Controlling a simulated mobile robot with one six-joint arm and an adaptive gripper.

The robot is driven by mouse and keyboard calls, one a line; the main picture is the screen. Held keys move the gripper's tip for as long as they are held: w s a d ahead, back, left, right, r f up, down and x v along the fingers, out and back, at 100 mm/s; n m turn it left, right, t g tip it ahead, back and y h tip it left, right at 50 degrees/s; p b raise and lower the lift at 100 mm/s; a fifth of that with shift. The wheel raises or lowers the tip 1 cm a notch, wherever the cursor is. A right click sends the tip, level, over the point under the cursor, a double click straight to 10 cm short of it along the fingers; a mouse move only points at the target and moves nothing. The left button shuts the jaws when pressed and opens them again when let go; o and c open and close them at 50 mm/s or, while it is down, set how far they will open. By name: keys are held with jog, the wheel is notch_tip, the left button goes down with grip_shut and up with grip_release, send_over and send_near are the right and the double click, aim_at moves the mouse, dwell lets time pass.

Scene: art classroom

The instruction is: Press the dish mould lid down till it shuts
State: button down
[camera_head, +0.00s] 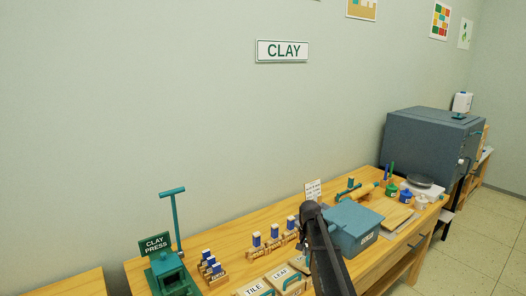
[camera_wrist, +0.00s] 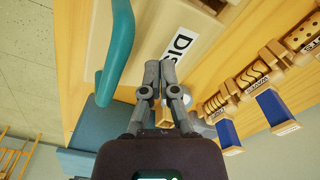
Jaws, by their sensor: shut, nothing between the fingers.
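The dish mould lid (camera_wrist: 152,25) shows at the top of the wrist view as a pale panel with a white label, of which "DIS" is readable. A curved teal handle (camera_wrist: 119,45) stands at its left. My gripper (camera_wrist: 159,66) is shut and empty, its fingertips together over the panel just left of the label. I cannot tell whether the fingertips touch it, or how far the lid stands open. In the head view my dark arm hides the dish mould; the tile mould (camera_head: 254,288) and leaf mould (camera_head: 281,273) lie to the left.
A blue-grey box (camera_head: 355,226) stands close to the right of my arm. Stamps with blue handles (camera_head: 256,240) stand on wooden blocks behind the moulds. A green clay press (camera_head: 168,270) is at the left. A grey kiln (camera_head: 425,145) stands at the far right.

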jog(key=shift+f+b, duration=1.4)
jog(key=shift+f, duration=0.05)
dwell(3.0)
jog(key=shift+r, duration=0.15)
dwell(0.6)
notch_tip(320, 180, up, 9)
jog(key=p, duration=0.9)
dwell(0.5)
jog(key=s+n, duration=0.4)
jog(key=s, duration=2.5)
jog(key=shift+s+d+n, duration=0.15)
jog(key=shift+d+n, duration=0.05)
jog(key=shift+n, duration=0.2)
